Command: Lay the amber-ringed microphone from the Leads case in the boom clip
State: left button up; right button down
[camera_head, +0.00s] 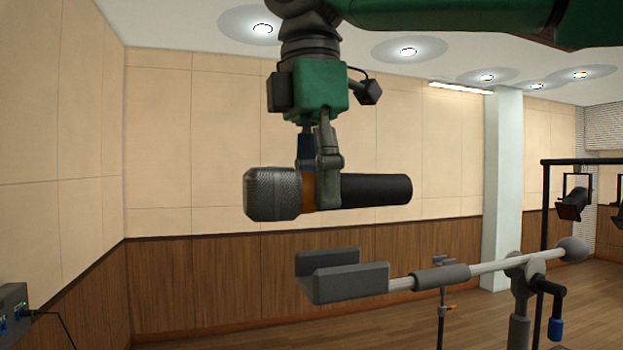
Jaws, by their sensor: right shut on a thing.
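My right gripper (325,190) hangs from above and is shut on the amber-ringed microphone (375,190). The microphone lies level, with its grey mesh head to the left, its amber ring beside the fingers and its black handle to the right. The boom clip (345,281) is a grey open-topped cradle below the microphone, with a visible gap between them. The clip sits at the left end of the boom arm (480,268). The Leads case and my left gripper are not in view.
The boom stand (522,290) rises at the right, with a round counterweight (572,249) at the boom's far end. A black frame with stage lamps (573,204) stands behind it. A dark box with a cable (14,315) is at the lower left. A pale pillar (502,190) stands behind.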

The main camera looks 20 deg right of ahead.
aim_at(319, 259)
jog(key=f, duration=0.5)
jog(key=shift+w+d+f, duration=0.25)
jog(key=shift+w, duration=0.1)
jog(key=shift+s+a+f+b, duration=0.1)
jog(key=shift+s+f+b, duration=0.15)
jog(key=shift+f, duration=0.45)
jog(key=shift+s+f+b, duration=0.15)
jog(key=shift+f+b, duration=0.15)
jog(key=shift+f, duration=0.35)
jog(key=c, duration=1.1)
grip_release()
jog(key=shift+f, duration=0.1)
jog(key=shift+o, duration=1.1)
jog(key=shift+w, duration=0.35)
jog(key=shift+s, duration=0.1)
jog(key=shift+r, duration=0.2)
